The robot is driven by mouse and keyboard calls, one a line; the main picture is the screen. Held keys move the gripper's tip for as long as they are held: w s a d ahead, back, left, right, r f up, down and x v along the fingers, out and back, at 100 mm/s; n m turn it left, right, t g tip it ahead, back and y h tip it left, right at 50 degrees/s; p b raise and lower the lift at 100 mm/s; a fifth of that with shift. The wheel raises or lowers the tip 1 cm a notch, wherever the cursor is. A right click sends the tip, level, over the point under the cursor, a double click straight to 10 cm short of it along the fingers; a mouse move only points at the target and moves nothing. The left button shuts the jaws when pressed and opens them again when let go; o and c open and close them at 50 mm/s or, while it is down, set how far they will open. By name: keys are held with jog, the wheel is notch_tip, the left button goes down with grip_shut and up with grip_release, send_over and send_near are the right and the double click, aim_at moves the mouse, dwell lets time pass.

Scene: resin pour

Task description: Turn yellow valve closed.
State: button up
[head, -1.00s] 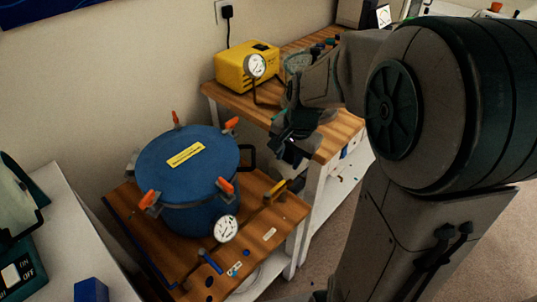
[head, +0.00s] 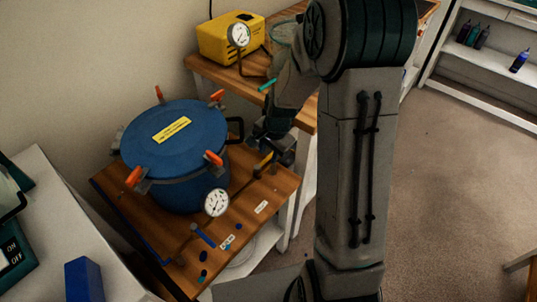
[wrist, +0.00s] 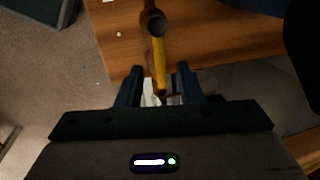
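The yellow valve handle (head: 266,164) is on the pipe at the right of the blue pressure pot (head: 180,145), above the wooden bench top. In the wrist view the yellow handle (wrist: 159,62) runs from a dark round pipe fitting (wrist: 153,24) down between my fingers. My gripper (wrist: 160,72) is open, with one dark finger on each side of the handle's near end and gaps visible. In the head view my gripper (head: 280,152) is beside the handle, partly hidden by my wrist.
A yellow pump (head: 230,38) with a gauge sits on the bench behind. A white table (head: 50,215) is at left. Open floor lies at right.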

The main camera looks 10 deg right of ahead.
jog(key=shift+w+a+f, duration=0.1)
jog(key=shift+w+f, duration=0.05)
jog(key=shift+f, duration=0.7)
grip_shut()
